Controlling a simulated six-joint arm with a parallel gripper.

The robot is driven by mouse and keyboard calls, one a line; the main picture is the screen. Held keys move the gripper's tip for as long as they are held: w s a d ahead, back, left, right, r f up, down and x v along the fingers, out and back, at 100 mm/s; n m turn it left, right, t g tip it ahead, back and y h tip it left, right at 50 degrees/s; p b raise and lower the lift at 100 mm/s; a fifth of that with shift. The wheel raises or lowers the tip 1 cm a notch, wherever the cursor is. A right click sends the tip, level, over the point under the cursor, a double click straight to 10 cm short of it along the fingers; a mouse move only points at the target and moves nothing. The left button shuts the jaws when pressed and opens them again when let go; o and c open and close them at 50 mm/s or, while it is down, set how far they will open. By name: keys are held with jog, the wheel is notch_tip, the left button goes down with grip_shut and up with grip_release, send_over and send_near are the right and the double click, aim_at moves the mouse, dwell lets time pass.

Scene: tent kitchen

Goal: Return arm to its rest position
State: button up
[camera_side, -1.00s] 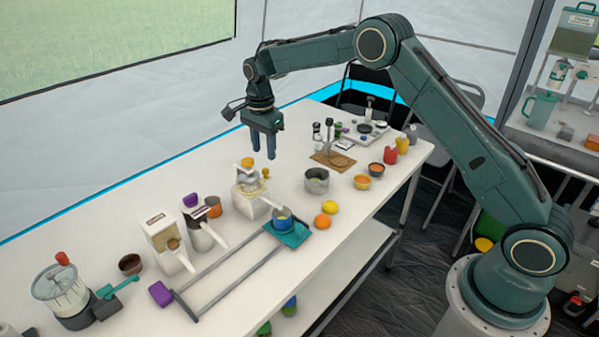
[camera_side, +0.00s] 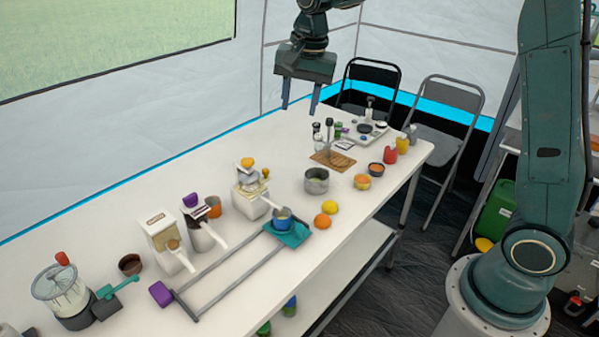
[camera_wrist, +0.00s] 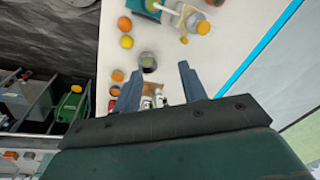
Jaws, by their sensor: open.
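My gripper (camera_side: 300,103) is high above the far part of the white table (camera_side: 262,152) in the side view. Its two fingers point down and are spread apart, with nothing between them. It also shows in the wrist view (camera_wrist: 158,88), open and empty, with the table top below it. My upper arm stands nearly upright at the right of the side view. The middle of my arm is cut off by the top edge of that view.
Below are a metal pot (camera_side: 317,181), a wooden board (camera_side: 333,161), an orange (camera_side: 322,221) and a lemon (camera_side: 330,207). A blue cup (camera_side: 282,220) stands on a teal slide (camera_side: 296,236). Folding chairs (camera_side: 447,115) stand behind the table. The air around my gripper is clear.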

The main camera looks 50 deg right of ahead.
jog(key=s+r+n+t, duration=0.1)
jog(key=s+r+n, duration=0.2)
jog(key=s, duration=0.5)
jog(key=s+r+n+t, duration=0.1)
jog(key=s+r+n, duration=0.15)
jog(key=s, duration=0.45)
jog(key=s+f+n, duration=0.2)
jog(key=s+n, duration=0.1)
jog(key=s, duration=0.4)
jog(key=s+f+n+t, duration=0.1)
jog(key=s+f+n, duration=0.1)
jog(key=s, duration=0.5)
jog(key=shift+a+n+t, duration=0.15)
jog(key=shift+n+t, duration=0.15)
jog(key=shift+n, duration=0.15)
